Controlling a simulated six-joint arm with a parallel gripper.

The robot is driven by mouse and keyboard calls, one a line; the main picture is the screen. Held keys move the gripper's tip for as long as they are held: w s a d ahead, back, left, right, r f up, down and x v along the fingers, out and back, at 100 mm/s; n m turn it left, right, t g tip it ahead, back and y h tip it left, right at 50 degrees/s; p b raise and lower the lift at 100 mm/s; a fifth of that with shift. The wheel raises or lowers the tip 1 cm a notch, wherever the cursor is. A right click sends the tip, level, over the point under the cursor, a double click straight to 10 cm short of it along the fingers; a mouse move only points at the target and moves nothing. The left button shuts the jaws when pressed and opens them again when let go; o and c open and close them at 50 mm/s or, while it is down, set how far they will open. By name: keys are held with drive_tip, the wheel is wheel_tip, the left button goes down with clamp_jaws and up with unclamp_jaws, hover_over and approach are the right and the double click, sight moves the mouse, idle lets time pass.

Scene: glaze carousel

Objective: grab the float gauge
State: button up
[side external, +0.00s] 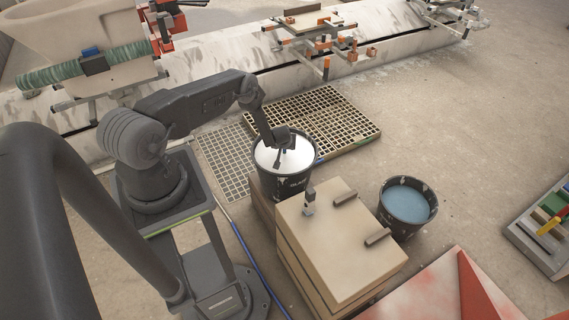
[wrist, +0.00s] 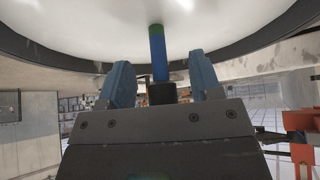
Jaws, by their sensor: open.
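A slim rod, blue with a green end and a dark end, which I take to be the float gauge (wrist: 158,45), stands out from white liquid in the wrist view. My gripper (wrist: 158,80) is open, with one blue-grey finger on each side of the rod. A gap shows on both sides, so the fingers look apart from it. In the side view my gripper (side external: 281,157) is over the dark bucket (side external: 285,187) of white liquid. There the rod cannot be told apart from the dark fingers.
A box with a tan top (side external: 335,255) stands close by the bucket, with two short bars and a small grey upright piece (side external: 309,201) on it. A bucket of blue liquid (side external: 407,203) is to its right. A grating (side external: 340,128) lies behind.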

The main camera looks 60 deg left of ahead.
clamp_jaws()
idle(0.5)
